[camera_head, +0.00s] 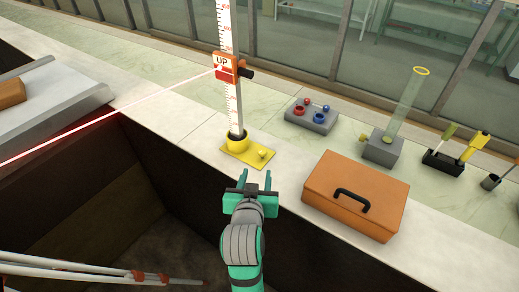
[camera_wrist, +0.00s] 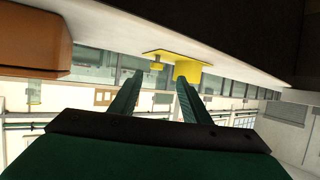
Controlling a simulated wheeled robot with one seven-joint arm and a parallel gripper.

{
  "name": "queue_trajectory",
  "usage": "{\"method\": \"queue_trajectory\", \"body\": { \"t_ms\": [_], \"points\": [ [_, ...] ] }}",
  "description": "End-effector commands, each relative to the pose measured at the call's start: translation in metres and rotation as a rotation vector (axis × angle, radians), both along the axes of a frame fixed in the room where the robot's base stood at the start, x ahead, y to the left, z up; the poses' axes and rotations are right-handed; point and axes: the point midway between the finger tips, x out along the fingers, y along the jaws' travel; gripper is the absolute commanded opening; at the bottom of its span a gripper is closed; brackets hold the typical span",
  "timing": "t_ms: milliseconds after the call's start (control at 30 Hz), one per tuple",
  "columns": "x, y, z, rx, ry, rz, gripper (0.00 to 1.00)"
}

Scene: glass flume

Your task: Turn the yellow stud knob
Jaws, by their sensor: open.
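A small yellow stud knob (camera_head: 263,153) stands on a flat yellow base plate (camera_head: 270,164), beside a yellow collar (camera_head: 236,145) that holds an upright white measuring staff (camera_head: 233,105). The wrist view appears upside down; there the knob (camera_wrist: 157,66) hangs beside the larger yellow collar (camera_wrist: 190,71). My gripper (camera_head: 255,178) is open and empty, just on the near side of the plate. Its fingers are apart and point toward the plate, and a gap to the knob shows. In the wrist view the knob lies between the two finger directions, beyond the tips.
An orange case (camera_head: 349,198) with a black handle stands right of my gripper. An orange-red block (camera_head: 226,67) marked UP sits on the staff, with a red beam reaching it. Behind are a grey box with knobs (camera_head: 312,120) and a grey block with a clear tube (camera_head: 382,149).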

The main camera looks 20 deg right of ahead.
Motion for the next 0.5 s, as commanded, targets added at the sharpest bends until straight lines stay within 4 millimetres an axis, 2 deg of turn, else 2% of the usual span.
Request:
{"method": "queue_trajectory", "body": {
  "t_ms": [100,200,367,500],
  "points": [
    [0.004,-0.007,0.013,0.005,0.000,-0.019,0.43],
    [0.006,-0.010,0.015,0.008,0.004,-0.026,0.43],
    [0.018,-0.015,0.010,0.008,0.005,-0.027,0.43],
    [0.037,-0.025,0.000,0.008,0.006,-0.028,0.43]
  ]
}}
